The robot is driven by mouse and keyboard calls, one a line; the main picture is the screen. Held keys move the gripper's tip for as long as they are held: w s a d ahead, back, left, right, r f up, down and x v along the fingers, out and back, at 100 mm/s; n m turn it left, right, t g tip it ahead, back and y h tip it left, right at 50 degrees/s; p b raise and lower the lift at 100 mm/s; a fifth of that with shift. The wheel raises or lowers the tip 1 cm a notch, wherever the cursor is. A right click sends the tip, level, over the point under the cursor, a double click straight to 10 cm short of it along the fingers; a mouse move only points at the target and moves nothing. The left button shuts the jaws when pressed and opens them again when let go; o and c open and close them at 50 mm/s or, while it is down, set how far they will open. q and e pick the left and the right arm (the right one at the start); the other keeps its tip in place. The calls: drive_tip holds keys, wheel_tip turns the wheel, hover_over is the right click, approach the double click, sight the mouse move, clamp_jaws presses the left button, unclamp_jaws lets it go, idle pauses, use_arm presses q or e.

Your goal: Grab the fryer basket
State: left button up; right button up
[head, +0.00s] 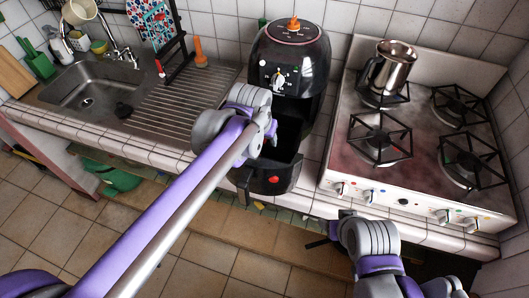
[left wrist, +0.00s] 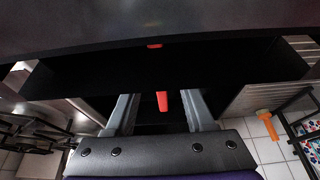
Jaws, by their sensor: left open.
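The black air fryer (head: 290,62) stands on the counter, with a dial on its front. Its black fryer basket (head: 285,178) is pulled out toward me, with a red spot on its front. My left gripper (head: 272,132) is over the basket's open top, in front of the fryer body. In the left wrist view, its two grey fingers (left wrist: 160,110) are open and apart. A red strip shows between them; I cannot tell whether they touch anything. My right gripper (head: 330,240) is low in front of the counter, below the stove; its jaw is unclear.
A stove (head: 420,125) with a metal pot (head: 390,68) stands right of the fryer. A sink (head: 95,85) and ribbed drainboard (head: 185,105) lie to the left. A dish rack (head: 172,50) and an orange-handled brush (head: 199,52) stand behind the drainboard. The floor in front is tiled.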

use_arm(q)
drive_tip(key=shift+c, duration=0.3)
clamp_jaws()
idle(1.2)
